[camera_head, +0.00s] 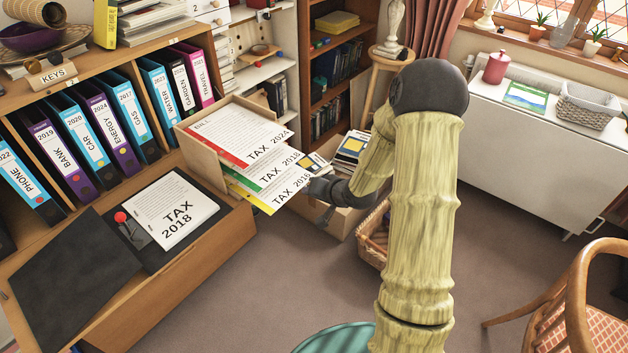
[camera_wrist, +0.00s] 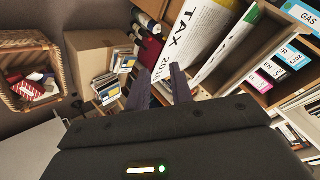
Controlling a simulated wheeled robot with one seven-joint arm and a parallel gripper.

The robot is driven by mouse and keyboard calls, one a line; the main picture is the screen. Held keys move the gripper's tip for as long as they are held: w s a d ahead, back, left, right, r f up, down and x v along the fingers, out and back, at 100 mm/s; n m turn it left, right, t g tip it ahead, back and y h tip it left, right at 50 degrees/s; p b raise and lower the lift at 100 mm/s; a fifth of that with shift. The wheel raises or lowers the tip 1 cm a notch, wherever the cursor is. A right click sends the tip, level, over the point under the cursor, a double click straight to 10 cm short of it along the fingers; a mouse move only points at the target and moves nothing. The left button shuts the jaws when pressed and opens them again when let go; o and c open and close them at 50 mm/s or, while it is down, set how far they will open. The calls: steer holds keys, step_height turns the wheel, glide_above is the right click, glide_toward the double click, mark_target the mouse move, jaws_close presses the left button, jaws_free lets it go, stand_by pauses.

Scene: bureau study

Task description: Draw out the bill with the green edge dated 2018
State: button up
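The bill with the green edge, marked TAX 2018 (camera_head: 279,169), lies in a fanned stack sticking out of a wooden holder (camera_head: 192,158). Above it is the red-edged TAX 2024 bill (camera_head: 236,132), and below it the yellow-edged TAX 2016 bill (camera_head: 286,191). My gripper (camera_head: 318,187) is at the right end of the stack, close to the lower sheets. In the wrist view my gripper (camera_wrist: 159,70) has its two fingers apart, with a bill (camera_wrist: 197,40) with a yellow edge just beyond them. I cannot tell whether the fingers touch it.
Several labelled binders (camera_head: 105,133) stand on the shelf behind. A cardboard box (camera_head: 343,221) and a wicker basket (camera_head: 372,240) stand on the floor below my arm. A chair (camera_head: 575,310) is at right.

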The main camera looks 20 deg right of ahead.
mark_target(287, 169)
steer(key=w+m+t+y, duration=0.1)
steer(key=m+y, duration=0.1)
steer(key=m+t+y+p, duration=0.1)
steer(key=m+t+y, duration=0.1)
steer(key=w+m+t+y+p, duration=0.1)
steer(key=m+t+y, duration=0.1)
steer(key=shift+w+d+r+y, duration=0.25)
steer(key=shift+w+d+y, duration=0.05)
steer(key=shift+d, duration=0.05)
steer(key=shift+w+a, duration=0.1)
steer(key=shift+w, duration=0.05)
steer(key=shift+b+x, duration=0.8)
steer(key=shift+x, duration=3.55)
steer(key=shift+r, duration=0.1)
jaws_close()
steer(key=shift+r, duration=0.25)
